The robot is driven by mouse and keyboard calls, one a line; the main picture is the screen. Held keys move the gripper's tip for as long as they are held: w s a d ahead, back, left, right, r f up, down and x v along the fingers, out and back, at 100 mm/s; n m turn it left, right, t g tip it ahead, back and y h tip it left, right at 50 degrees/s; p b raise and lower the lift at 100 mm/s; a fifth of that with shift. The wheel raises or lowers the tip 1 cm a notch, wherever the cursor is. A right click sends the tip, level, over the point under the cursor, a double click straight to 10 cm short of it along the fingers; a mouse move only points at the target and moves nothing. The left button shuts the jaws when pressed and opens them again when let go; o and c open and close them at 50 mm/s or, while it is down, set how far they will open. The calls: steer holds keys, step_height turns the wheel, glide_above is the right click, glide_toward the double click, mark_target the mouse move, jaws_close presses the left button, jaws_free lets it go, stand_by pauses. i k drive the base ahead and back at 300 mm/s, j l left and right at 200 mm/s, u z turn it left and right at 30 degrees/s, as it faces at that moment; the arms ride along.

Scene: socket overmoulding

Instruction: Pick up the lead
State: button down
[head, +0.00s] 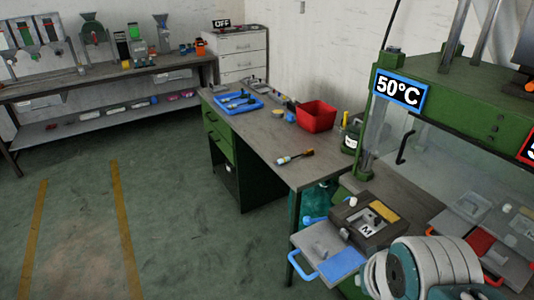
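No thing in the head view is clearly recognisable as the lead. A blue tray (258,106) on the grey-topped bench (258,139) holds several small dark items, too small to make out. A short item with a pale end and a brown end (296,156) lies alone near the bench's front; I cannot tell whether it is a brush, a tool or a lead. My arm's rounded white and grey links show at the bottom right, in front of the green press. My gripper's fingers are not in view.
The green press (455,101) with a "50°C" sign (400,91) stands at right. A mould block (365,226) and blue-handled plate (318,247) sit below it. A red bin (316,115) stands on the bench. Another workbench (110,78) is behind left. The floor at left is clear.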

mark_target(283, 161)
steer(key=i+j, duration=0.15)
steer(key=j, duration=0.2)
steer(key=i+j+z, duration=0.1)
steer(key=j, duration=0.2)
steer(key=i+j, duration=0.2)
steer(key=j, duration=0.15)
steer(key=i+j+z, duration=0.15)
steer(key=j, duration=0.2)
steer(key=i+j+z, duration=0.2)
steer(key=i, duration=0.25)
steer(key=i+j+z, duration=0.2)
steer(key=i+j, duration=0.2)
steer(key=i+z, duration=0.1)
steer(key=i, duration=0.45)
